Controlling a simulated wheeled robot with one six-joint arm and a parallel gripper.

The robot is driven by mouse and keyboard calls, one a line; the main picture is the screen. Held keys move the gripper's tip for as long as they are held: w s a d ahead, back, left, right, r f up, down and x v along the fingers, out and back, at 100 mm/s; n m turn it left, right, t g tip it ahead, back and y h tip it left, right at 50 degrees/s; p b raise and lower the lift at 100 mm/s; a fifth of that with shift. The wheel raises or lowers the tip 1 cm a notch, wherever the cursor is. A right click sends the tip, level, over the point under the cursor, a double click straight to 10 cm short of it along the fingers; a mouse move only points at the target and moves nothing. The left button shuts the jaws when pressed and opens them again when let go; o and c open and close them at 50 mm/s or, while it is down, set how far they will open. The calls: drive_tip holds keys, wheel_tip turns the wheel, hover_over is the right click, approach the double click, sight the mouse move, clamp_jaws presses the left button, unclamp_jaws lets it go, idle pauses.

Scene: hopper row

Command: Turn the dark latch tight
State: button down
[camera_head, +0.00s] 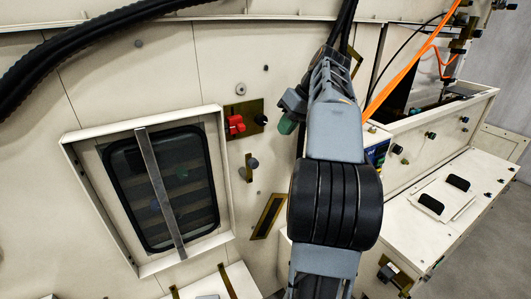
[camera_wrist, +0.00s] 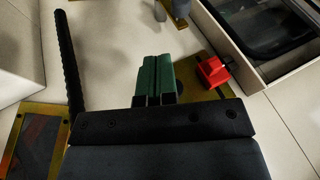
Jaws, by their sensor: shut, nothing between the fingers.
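The dark latch (camera_head: 261,120) is a small black knob at the right end of a brass plate on the pale wall, right of a red latch (camera_head: 235,124). In the wrist view a dark round part (camera_wrist: 183,87), which looks like the dark latch, shows just right of my fingers and is partly hidden by them. The red latch (camera_wrist: 212,70) is further right. My gripper (camera_head: 286,124) has green finger pads and is right of the dark latch in the head view. In the wrist view my gripper (camera_wrist: 158,62) is shut and empty. Whether it touches the latch I cannot tell.
A framed window (camera_head: 165,188) with a protruding rim is left of the plate. A grey knob (camera_head: 251,163) on a brass strip sits below it. A black bar (camera_wrist: 68,65) stands left of my fingers in the wrist view. Pale cabinets (camera_head: 450,190) are at the right.

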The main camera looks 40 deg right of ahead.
drive_tip(key=a+x, duration=0.1)
drive_tip(key=x, duration=0.9)
drive_tip(key=shift+s+r+t, duration=0.15)
drive_tip(key=shift+t, duration=0.15)
drive_tip(key=shift+a, duration=0.1)
drive_tip(key=shift+b, duration=0.3)
